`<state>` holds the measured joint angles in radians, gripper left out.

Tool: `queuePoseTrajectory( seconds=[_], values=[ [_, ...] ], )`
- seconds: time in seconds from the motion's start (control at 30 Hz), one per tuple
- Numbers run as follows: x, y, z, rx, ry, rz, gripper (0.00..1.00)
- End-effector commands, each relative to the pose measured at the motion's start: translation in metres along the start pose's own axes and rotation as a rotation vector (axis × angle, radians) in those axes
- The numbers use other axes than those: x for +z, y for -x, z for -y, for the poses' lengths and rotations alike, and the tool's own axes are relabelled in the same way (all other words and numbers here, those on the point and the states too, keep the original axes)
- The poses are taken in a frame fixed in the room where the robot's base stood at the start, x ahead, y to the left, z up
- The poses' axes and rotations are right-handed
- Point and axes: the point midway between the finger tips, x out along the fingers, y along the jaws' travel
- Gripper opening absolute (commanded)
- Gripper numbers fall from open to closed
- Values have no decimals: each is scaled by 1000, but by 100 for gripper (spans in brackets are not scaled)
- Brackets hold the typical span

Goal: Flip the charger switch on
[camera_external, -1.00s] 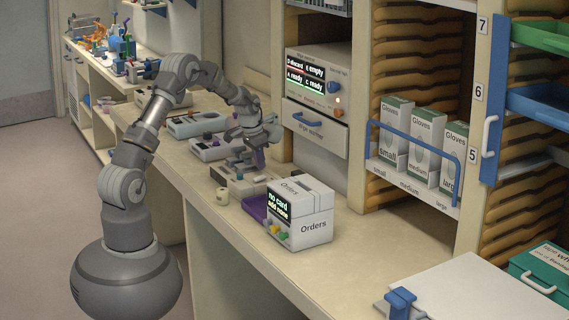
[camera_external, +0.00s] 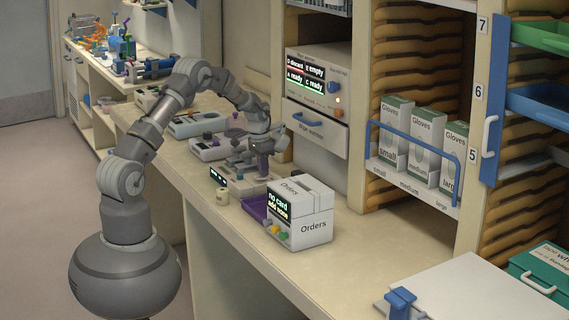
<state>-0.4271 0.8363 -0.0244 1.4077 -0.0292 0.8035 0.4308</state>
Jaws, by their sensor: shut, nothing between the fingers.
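My gripper (camera_external: 247,157) is shut and empty. It points down over a low beige unit (camera_external: 238,184) on the long counter, with a small dark display (camera_external: 219,177) at its front left. A purple upright piece (camera_external: 262,163) shows beside the fingers; I cannot tell whether they touch it. No label reading charger is legible, so I cannot tell for sure that this unit is the charger. The gripper and wrist hide part of its top, and no switch position can be made out.
A white Orders box (camera_external: 305,228) with coloured buttons and a purple tray (camera_external: 255,207) stand just in front. A small cream cylinder (camera_external: 222,196) is near the counter edge. Grey-white devices (camera_external: 209,148) stand behind. The counter (camera_external: 350,255) right of the Orders box is clear.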

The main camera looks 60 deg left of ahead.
Motion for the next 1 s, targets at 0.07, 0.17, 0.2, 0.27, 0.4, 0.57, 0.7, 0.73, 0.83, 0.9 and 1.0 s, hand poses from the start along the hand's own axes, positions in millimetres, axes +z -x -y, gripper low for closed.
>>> queuePoseTrajectory(
  seconds=[0.07, 0.17, 0.2, 0.27, 0.4, 0.57, 0.7, 0.73, 0.83, 0.9, 1.0],
  values=[
    [4, -8, -1, 5, 1, 11, 0],
    [5, -9, -1, 6, 1, 13, 0],
    [6, -10, -1, 6, 1, 14, 0],
    [8, -10, -1, 7, 1, 16, 0],
    [15, -9, -1, 7, 1, 19, 0],
    [23, -8, 0, 7, 2, 21, 0],
    [24, -8, 0, 7, 2, 21, 0],
    [23, -8, 0, 7, 1, 21, 0],
    [23, -8, 0, 6, 1, 21, 0],
    [23, -6, 0, 6, 2, 20, 0],
    [23, 2, 0, 5, 1, 19, 0]
  ],
)
